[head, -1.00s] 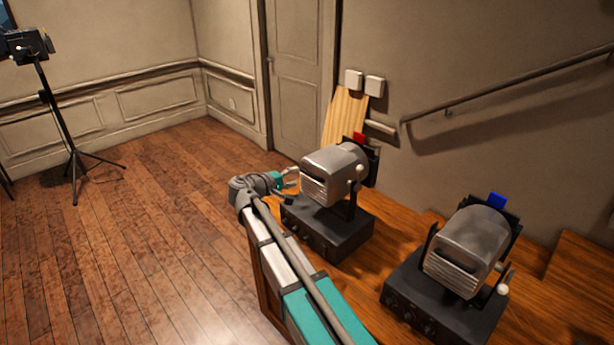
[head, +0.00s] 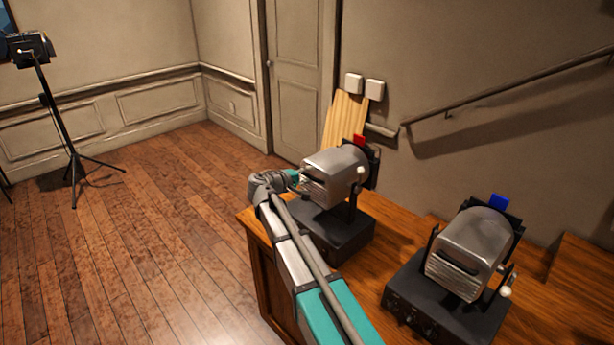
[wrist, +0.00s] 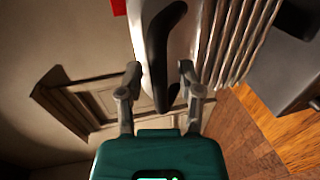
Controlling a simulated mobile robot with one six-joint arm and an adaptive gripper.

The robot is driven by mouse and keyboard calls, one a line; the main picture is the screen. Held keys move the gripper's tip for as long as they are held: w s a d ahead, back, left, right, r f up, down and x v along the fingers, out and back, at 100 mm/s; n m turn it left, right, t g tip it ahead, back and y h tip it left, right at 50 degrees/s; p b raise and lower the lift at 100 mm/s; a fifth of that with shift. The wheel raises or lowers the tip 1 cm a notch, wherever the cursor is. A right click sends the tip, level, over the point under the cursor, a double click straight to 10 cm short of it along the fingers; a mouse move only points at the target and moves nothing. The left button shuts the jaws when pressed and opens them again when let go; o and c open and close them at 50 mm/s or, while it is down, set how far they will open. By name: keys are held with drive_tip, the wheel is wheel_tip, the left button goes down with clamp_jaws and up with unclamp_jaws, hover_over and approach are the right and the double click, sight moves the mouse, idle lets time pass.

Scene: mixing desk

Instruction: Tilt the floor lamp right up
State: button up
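A grey spotlight with a red tag (head: 335,172) stands on a black box (head: 335,232) on the wooden desk, its ribbed end facing my arm. A like spotlight with a blue tag (head: 470,250) stands to its right. Another lamp (head: 28,48) stands on a black tripod on the floor at far left, well away from my arm. My gripper (wrist: 160,70) is close to the red-tagged spotlight's ribbed end. In the wrist view its fingers are apart on either side of a black handle (wrist: 158,50), with gaps showing. In the head view my wrist hides the fingertips.
The wooden desk (head: 375,275) lies under both spotlights. A sloping handrail (head: 500,92) runs along the wall behind. A wooden panel (head: 345,118) leans near the door (head: 298,75). The floor (head: 150,230) at left is clear up to the tripod.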

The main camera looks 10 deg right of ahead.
clamp_jaws()
drive_tip(key=shift+a, duration=0.1)
